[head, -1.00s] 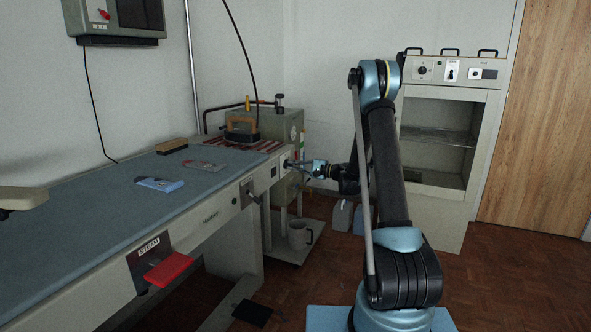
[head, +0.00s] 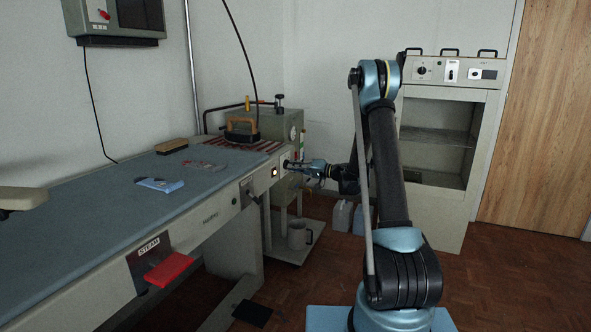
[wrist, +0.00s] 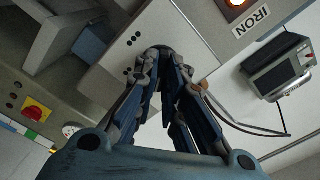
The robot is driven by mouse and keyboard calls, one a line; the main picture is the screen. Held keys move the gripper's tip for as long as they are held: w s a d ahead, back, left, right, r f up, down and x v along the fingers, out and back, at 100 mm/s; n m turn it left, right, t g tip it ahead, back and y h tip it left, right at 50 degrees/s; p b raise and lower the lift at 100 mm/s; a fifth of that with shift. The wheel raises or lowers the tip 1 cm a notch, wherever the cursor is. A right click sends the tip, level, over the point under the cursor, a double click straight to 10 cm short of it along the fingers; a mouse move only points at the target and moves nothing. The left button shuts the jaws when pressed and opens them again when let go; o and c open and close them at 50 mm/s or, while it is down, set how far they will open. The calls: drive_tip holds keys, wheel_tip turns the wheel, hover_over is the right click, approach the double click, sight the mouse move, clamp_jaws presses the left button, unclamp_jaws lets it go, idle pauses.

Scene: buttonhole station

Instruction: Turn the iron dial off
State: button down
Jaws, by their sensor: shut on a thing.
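The iron dial (wrist: 160,51) is a small dark round knob on the pale front panel, mostly hidden by my fingers in the wrist view. My gripper (wrist: 162,66) is shut on it, with a finger on each side. In the head view my gripper (head: 289,165) reaches the right end of the station's front panel, where the dial is too small and covered to read. An orange lamp (head: 275,172) glows on that panel; it also shows beside the IRON label (wrist: 252,20) in the wrist view. I cannot tell the dial's setting.
The iron (head: 241,131) stands on a striped rest at the table's back end. A red STEAM pedal (head: 168,269) juts from the front panel. A mug (head: 299,235) sits on the low shelf below my gripper. The grey-blue tabletop (head: 100,235) is mostly clear.

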drive_tip(key=n, duration=1.1)
drive_tip(key=shift+a, duration=0.1)
drive_tip(key=shift+n, duration=0.3)
idle(0.3)
drive_tip(key=c, duration=1.7)
unclamp_jaws()
drive_tip(key=v, duration=1.2)
